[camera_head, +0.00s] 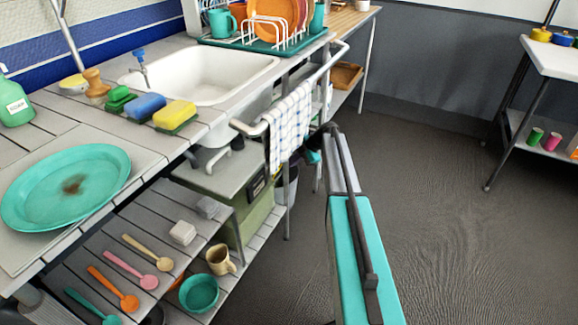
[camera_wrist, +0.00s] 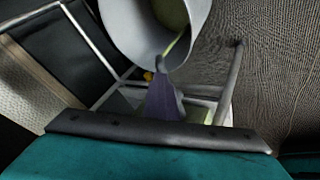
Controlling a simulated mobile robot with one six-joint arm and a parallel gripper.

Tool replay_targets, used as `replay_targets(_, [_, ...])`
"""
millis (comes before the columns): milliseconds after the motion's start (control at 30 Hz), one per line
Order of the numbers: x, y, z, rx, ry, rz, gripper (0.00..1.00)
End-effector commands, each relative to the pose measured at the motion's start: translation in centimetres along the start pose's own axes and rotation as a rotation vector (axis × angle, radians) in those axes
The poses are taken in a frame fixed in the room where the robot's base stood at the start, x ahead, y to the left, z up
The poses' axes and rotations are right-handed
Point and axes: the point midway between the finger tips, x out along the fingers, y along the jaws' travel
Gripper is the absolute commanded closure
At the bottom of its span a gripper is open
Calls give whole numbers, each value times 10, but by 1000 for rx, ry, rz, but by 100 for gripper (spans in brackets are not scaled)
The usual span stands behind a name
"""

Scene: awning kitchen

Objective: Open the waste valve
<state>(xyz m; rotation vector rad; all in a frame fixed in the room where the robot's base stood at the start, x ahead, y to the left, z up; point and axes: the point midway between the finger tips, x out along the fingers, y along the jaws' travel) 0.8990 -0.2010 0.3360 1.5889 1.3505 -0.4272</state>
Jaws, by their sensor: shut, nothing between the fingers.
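The waste valve is not clearly recognisable in either view. A white drain pipe (camera_head: 215,160) hangs under the sink (camera_head: 205,80). In the wrist view a small yellow part (camera_wrist: 148,76) shows just behind a purple-grey wedge, which looks like the shut fingers of my gripper (camera_wrist: 163,100). A grey bucket (camera_wrist: 130,25) with a yellowish-green inside stands just beyond the fingertips. In the head view my gripper reaches in under the counter rail beside the towel, and its tips are mostly hidden. It holds nothing.
A checked towel (camera_head: 289,127) hangs from the front rail (camera_head: 325,68), close to my arm. A green box stands under the sink. Floor (camera_head: 460,220) to the right is clear.

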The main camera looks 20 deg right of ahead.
Motion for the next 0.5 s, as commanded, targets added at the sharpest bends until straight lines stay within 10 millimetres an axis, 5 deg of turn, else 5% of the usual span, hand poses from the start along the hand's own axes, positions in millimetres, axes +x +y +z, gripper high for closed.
replay_targets(500, [8, -3, -15, -3, 11, 4, 100])
